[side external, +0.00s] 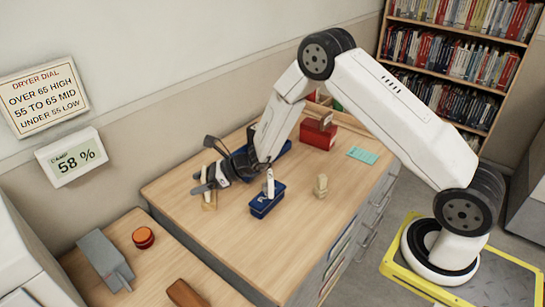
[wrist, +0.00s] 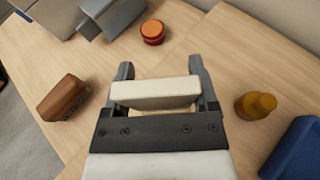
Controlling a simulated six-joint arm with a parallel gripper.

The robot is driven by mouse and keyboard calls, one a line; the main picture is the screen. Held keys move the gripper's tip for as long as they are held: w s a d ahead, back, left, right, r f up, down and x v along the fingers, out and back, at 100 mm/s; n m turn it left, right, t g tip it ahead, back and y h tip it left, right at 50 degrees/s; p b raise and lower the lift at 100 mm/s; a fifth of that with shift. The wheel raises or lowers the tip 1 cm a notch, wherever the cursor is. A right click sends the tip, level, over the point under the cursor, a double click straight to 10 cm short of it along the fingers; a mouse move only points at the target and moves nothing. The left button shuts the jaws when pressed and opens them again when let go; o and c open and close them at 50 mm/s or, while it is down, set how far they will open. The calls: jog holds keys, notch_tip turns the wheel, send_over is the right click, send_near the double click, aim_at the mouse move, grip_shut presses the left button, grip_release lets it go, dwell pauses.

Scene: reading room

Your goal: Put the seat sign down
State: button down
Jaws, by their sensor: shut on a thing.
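My gripper (side external: 203,182) is shut on a cream block-like piece, which I take to be the seat sign (side external: 209,200). In the wrist view the sign (wrist: 155,93) lies crosswise between the two fingers of my gripper (wrist: 160,72), with a pale lower part showing beneath it. Its face cannot be read. It is low over the wooden desk (side external: 215,228), near the left edge; I cannot tell whether it touches the top.
A blue box (side external: 266,201) and a small cream-yellow piece (side external: 321,186) stand to the right. A red box (side external: 318,134) is behind. An amber round piece (wrist: 256,105) stands right in the wrist view, a brown block (wrist: 65,97) left. A red-orange round piece (side external: 143,237) sits on the lower-left surface.

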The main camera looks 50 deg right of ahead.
jog(key=shift+w+a+f, duration=0.1)
jog(key=shift+w+f, duration=0.65)
jog(key=shift+f, duration=0.1)
jog(key=shift+w+f, duration=0.15)
jog(key=shift+f, duration=0.8)
jog(key=shift+w+f, duration=0.1)
jog(key=shift+f, duration=0.8)
jog(key=shift+f, duration=0.1)
grip_release()
